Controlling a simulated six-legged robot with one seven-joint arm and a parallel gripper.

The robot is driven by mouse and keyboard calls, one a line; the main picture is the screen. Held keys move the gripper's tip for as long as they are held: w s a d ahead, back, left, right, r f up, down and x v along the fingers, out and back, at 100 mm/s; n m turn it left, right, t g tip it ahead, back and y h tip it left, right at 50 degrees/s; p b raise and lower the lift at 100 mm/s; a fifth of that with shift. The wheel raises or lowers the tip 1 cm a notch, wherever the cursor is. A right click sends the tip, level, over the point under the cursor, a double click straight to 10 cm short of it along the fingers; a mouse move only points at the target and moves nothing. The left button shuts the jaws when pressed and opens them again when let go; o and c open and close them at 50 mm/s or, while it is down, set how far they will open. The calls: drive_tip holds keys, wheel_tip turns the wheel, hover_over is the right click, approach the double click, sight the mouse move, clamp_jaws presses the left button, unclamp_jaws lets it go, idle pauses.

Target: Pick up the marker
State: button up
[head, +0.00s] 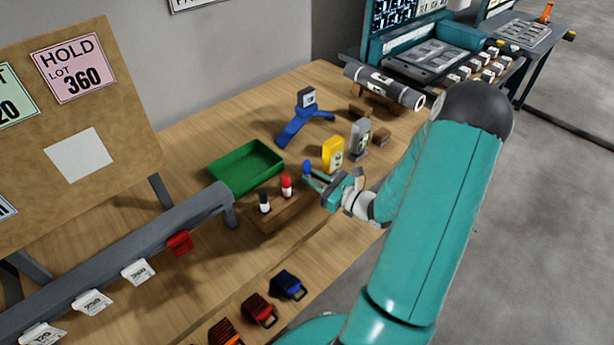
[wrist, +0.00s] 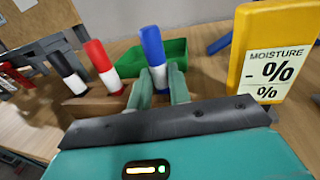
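Three capped markers stand in a row in a wooden block (head: 283,214): a black one (head: 264,200), a red one (head: 286,185) and a blue one (head: 306,168). In the wrist view, the blue marker (wrist: 152,46) is upright with its white barrel between the two fingers of my gripper (wrist: 161,86). The fingers look close against both sides of it. The red marker (wrist: 102,64) and the black marker (wrist: 66,73) are to the left, clear of the fingers. My gripper (head: 317,183) hides the blue marker's lower part in the head view.
A green tray (head: 246,167) lies behind the block. A yellow moisture meter (head: 333,153) and a grey device (head: 360,138) stand to the right, close to my gripper. A blue stand (head: 304,122) is farther back. A grey rail (head: 130,258) runs along the left.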

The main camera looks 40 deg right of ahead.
drive_tip(key=shift+r, duration=0.15)
clamp_jaws()
wheel_tip(320, 180, up, 10)
idle(0.4)
idle(0.4)
wheel_tip(320, 180, up, 7)
idle(0.9)
